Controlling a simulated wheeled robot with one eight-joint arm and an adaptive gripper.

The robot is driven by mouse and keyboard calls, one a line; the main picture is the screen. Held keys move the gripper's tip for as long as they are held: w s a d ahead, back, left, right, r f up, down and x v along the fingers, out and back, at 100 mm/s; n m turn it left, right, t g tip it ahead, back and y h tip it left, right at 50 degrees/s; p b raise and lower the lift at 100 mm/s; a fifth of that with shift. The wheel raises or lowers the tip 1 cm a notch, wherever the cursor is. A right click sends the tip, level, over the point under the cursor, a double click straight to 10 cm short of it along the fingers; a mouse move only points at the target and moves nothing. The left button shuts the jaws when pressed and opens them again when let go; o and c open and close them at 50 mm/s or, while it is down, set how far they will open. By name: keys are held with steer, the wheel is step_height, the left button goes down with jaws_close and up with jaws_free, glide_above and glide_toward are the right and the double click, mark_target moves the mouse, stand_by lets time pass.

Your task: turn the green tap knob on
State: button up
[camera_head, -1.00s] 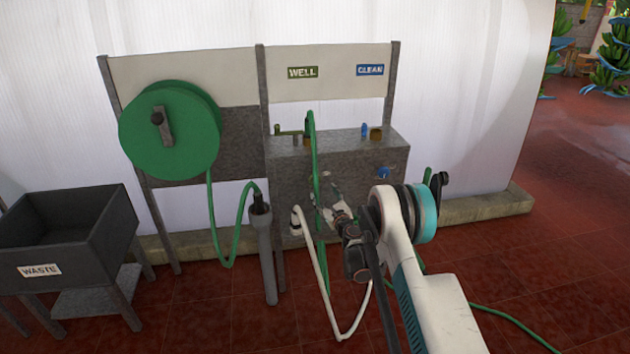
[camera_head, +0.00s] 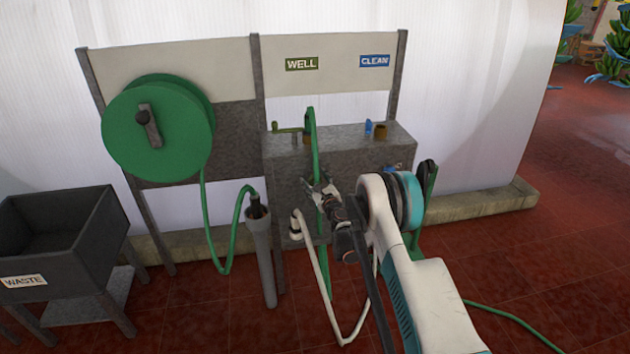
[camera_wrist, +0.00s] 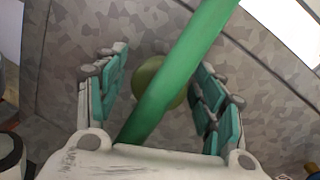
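A round olive-green knob (camera_wrist: 147,77) sits on the speckled grey front of the tap box in the wrist view. A green hose (camera_wrist: 178,82) crosses diagonally in front of it and hides part of it. My gripper (camera_wrist: 163,92) is open, with teal-padded fingers on either side of the knob and hose. Whether the pads touch either one I cannot tell. In the head view my gripper (camera_head: 322,190) is at the front of the grey tap box (camera_head: 285,165), below the WELL sign (camera_head: 302,63). The knob is hidden there by my gripper and the hose.
A blue tap part (camera_head: 380,131) stands on the box under the CLEAN sign (camera_head: 374,61). A white hose (camera_head: 318,270) hangs below my gripper. A green reel (camera_head: 158,130), a grey tube holder (camera_head: 262,255) and a WASTE bin (camera_head: 65,235) are to the left.

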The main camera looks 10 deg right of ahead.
steer(key=c, duration=1.1)
steer(key=shift+n, duration=0.3)
steer(key=n, duration=0.3)
steer(key=shift+a+n+g, duration=0.1)
steer(key=shift+n+g, duration=0.2)
steer(key=shift+n, duration=0.1)
steer(key=n+h, duration=0.1)
steer(key=n, duration=0.6)
steer(key=shift+n+g+h, duration=0.3)
steer(key=shift+n+g, duration=0.1)
steer(key=shift+f+n+h, duration=0.1)
steer(key=shift+n+h, duration=0.4)
steer(key=shift+n, duration=1)
